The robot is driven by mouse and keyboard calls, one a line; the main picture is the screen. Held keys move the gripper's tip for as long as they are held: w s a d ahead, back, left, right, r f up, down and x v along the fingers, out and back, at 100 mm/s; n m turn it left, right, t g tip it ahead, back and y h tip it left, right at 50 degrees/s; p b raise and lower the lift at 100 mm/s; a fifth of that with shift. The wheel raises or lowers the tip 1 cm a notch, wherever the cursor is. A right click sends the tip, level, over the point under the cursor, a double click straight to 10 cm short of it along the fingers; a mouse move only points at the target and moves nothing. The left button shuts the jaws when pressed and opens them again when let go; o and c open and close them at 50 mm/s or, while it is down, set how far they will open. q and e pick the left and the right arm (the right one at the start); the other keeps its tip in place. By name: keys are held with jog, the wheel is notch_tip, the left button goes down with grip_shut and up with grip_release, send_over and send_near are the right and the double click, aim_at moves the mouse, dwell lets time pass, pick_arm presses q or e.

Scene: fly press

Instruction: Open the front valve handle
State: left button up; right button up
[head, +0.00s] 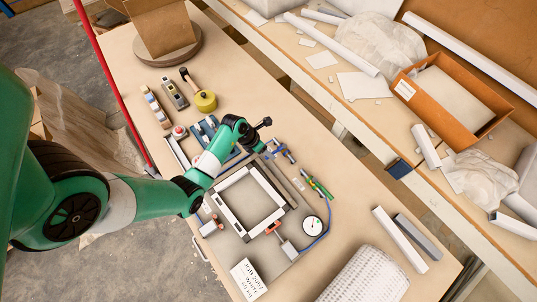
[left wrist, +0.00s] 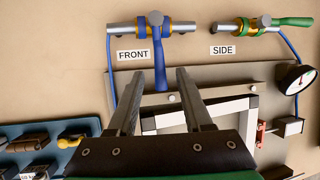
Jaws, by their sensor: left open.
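The front valve (left wrist: 153,27) lies at the top of the left wrist view, beside a FRONT label (left wrist: 133,56). Its blue handle (left wrist: 159,72) points down in that picture, crosswise to the grey pipe. My left gripper (left wrist: 161,76) is open, and the handle's lower end shows between its two fingertips. I cannot tell how far the fingers are above it, or whether they touch it. In the head view the front valve (head: 281,149) is just right of my left wrist, and the fingers are hard to make out there. My right gripper is not in view.
The side valve (left wrist: 265,25), with a green handle along its pipe, is to the right. A dial gauge (left wrist: 295,78), blue hose and square press frame (head: 221,212) are close by. A yellow-green tape roll (head: 205,101) stands beyond my wrist. Bare bench lies right of the valves.

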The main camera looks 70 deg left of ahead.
pick_arm(q)
jog(key=shift+w+f, duration=0.3)
jog(key=shift+f, duration=0.35)
jog(key=shift+c, duration=0.2)
grip_shut()
dwell(0.8)
